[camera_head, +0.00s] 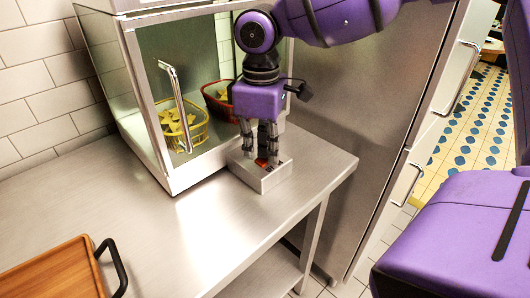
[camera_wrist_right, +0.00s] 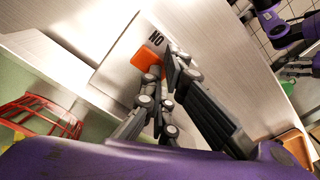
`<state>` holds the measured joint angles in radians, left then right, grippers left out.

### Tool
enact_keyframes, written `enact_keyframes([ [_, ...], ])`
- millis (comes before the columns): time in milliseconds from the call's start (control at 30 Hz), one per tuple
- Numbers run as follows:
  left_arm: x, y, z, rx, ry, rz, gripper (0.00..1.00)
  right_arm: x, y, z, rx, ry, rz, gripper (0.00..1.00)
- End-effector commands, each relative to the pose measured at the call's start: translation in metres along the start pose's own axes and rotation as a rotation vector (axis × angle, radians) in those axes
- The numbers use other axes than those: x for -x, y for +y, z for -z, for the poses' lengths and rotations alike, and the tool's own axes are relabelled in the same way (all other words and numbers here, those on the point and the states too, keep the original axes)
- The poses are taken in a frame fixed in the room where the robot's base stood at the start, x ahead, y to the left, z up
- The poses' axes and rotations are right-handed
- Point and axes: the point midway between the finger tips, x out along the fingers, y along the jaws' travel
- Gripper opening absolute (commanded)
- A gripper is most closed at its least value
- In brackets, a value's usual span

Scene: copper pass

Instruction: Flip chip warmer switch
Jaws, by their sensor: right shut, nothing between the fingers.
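The chip warmer (camera_head: 171,183) is a steel cabinet with a glass front and a vertical bar handle, standing on the steel counter. A low metal switch box (camera_head: 262,181) sits at its front right corner. A red-orange switch (camera_head: 262,163) is on top of the box; it also shows in the right wrist view (camera_wrist_right: 147,61), beside black lettering. My right gripper (camera_head: 261,156) points down at the box, shut and empty, its fingertips close beside the switch; I cannot tell whether they touch. My left gripper (camera_wrist_right: 298,66) shows small in the right wrist view; its jaw state is unclear.
Inside the warmer are a yellow basket (camera_head: 183,137) of chips and a red basket (camera_head: 215,112). A wooden tray (camera_head: 50,272) with a black handle lies at the lower left. The counter's middle is clear. A tall steel cabinet (camera_head: 345,130) stands right of the counter.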

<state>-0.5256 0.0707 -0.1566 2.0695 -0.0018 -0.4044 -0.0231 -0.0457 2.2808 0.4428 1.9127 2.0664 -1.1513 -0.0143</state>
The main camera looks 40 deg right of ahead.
Motion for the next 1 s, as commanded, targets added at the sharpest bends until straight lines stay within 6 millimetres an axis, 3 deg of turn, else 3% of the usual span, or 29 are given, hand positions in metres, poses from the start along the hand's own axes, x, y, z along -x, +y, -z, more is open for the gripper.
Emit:
enact_keyframes([
  [733,0.02,-0.002,0.034,0.0,0.037,0.002,0.4,0.062,0.0,0.001,0.001,0.003,-0.003,0.0],
  [1000,0.022,-0.002,0.037,0.0,0.04,0.002,0.4,0.068,0.0,0.001,0.001,0.001,0.0,0.0],
])
